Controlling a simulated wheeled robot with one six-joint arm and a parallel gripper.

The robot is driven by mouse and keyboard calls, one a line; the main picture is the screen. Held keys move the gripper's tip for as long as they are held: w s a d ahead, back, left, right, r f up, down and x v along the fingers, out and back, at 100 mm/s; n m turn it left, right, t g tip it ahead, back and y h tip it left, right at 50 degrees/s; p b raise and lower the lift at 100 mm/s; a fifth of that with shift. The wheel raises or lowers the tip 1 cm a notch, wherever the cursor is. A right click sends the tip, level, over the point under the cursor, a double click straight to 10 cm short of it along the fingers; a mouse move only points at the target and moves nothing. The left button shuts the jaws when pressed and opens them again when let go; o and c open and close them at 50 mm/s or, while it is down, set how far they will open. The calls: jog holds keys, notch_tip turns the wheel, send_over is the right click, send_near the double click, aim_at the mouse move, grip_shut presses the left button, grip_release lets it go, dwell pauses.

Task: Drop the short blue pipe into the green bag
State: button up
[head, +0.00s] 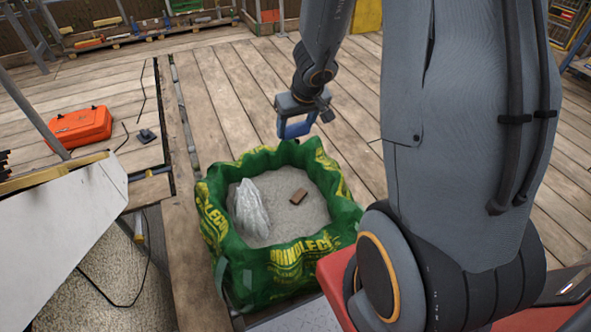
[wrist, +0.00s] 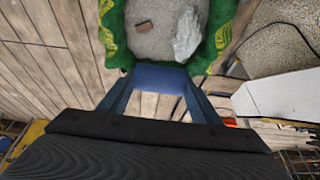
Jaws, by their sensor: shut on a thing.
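The green bag (head: 290,262) with yellow lettering stands open on the wooden deck, filled with grey grit. It also shows in the wrist view (wrist: 113,35), at the top. My gripper (head: 297,128) is shut on the short blue pipe (wrist: 160,77), which spans between its two fingertips. In the head view the pipe (head: 298,132) shows as a blue bar above the bag's far rim. In the wrist view it overlaps the bag's rim, with planks visible below it. The gripper's fingers (wrist: 160,92) look dark blue, and part of the pipe's ends is hidden by them.
A crumpled clear plastic sheet (head: 252,210) and a brown brick piece (head: 299,196) lie on the grit inside the bag. An orange case (head: 80,127) lies on the deck at the left. A pale sloping panel (head: 65,235) fills the lower left. Planks behind the bag are mostly clear.

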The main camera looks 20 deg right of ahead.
jog(key=d+b+x, duration=0.3)
jog(key=b+x, duration=1.4)
jog(key=x, duration=0.4)
jog(key=s+d+b+x, duration=0.1)
jog(key=d+b+x, duration=0.3)
jog(key=b+x, duration=1.4)
jog(key=x, duration=0.5)
jog(key=shift+s+f, duration=0.1)
jog(key=shift+s, duration=0.1)
jog(key=o, duration=1.1)
jog(key=p+v, duration=0.3)
jog(key=v, duration=0.5)
jog(key=shift+p, duration=0.4)
jog(key=shift+f, duration=0.1)
